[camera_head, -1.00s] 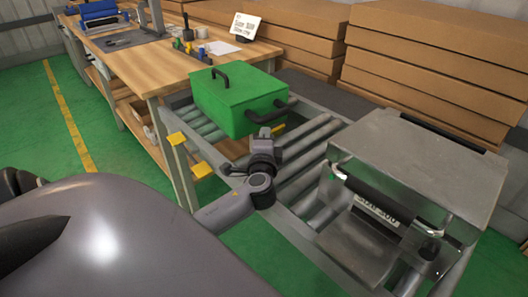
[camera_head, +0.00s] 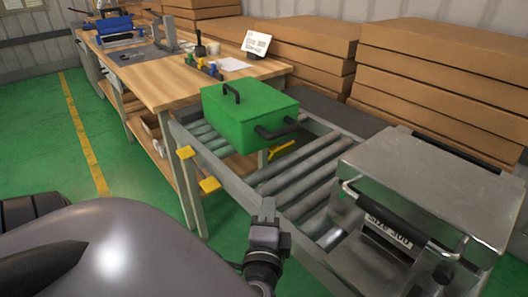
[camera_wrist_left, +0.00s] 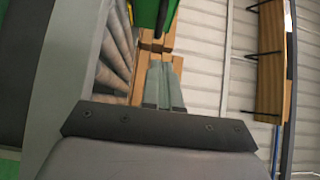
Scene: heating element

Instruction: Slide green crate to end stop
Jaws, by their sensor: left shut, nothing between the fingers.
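The green crate (camera_head: 248,115) has a lid with a black top handle and a black side handle. It sits upright on the far part of the roller conveyor (camera_head: 287,172), by the wooden bench. A green part also shows at the top of the left wrist view (camera_wrist_left: 150,12). My left gripper (camera_head: 267,206) is shut and empty, over the near side of the conveyor and apart from the crate. Its fingers also show in the left wrist view (camera_wrist_left: 164,88). I cannot clearly make out an end stop. My right gripper is not in view.
A metal machine (camera_head: 430,190) labelled "SIZE 300" stands at the conveyor's right. Bare rollers lie between it and the crate. A wooden bench (camera_head: 160,88) and stacked brown boxes (camera_head: 430,90) stand behind.

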